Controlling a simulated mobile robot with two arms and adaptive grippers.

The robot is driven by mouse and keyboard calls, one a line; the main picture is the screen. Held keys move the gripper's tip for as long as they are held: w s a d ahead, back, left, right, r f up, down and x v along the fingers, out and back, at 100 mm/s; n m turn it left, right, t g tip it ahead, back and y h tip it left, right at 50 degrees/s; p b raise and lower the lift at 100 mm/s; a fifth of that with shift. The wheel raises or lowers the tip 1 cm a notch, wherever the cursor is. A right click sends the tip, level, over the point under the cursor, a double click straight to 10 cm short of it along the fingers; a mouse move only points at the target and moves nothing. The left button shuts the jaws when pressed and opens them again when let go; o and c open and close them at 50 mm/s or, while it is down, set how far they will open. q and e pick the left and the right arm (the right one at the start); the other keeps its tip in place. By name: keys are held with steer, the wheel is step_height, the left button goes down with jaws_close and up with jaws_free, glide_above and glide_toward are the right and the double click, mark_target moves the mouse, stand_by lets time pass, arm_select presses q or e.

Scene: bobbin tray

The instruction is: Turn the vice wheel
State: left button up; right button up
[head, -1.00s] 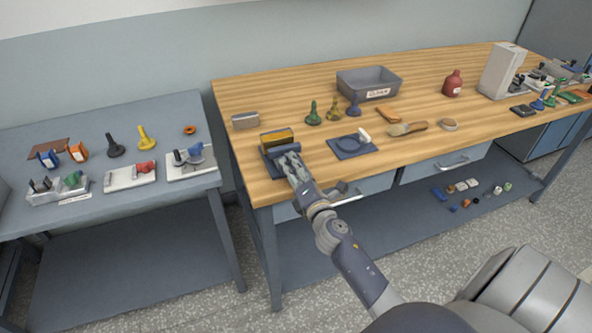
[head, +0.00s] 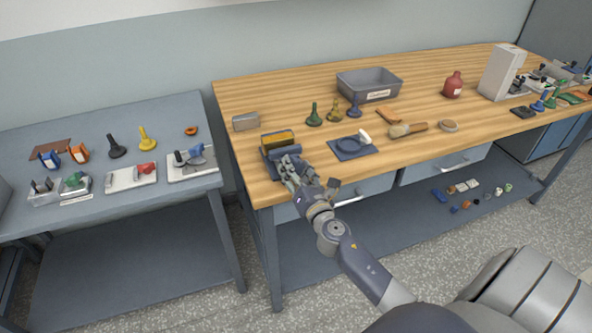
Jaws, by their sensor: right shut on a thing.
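The vice (head: 279,139) stands at the front left corner of the wooden workbench, a dark blue-grey body with a yellow block at its top. My right gripper (head: 287,167) is at the front of the vice, at the bench's front edge. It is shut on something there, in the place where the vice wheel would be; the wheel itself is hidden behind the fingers. My left gripper is not in view.
On the wooden bench (head: 300,88) stand a grey bin (head: 350,90), several coloured bobbin-like pieces, a blue mat (head: 345,153) with a white-handled tool, and a brush (head: 408,129). A grey side table (head: 110,200) with more parts stands to the left, across a gap.

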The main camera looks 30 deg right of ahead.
steer(key=o, duration=1.1)
steer(key=shift+c, duration=0.2)
steer(key=v, duration=1.2)
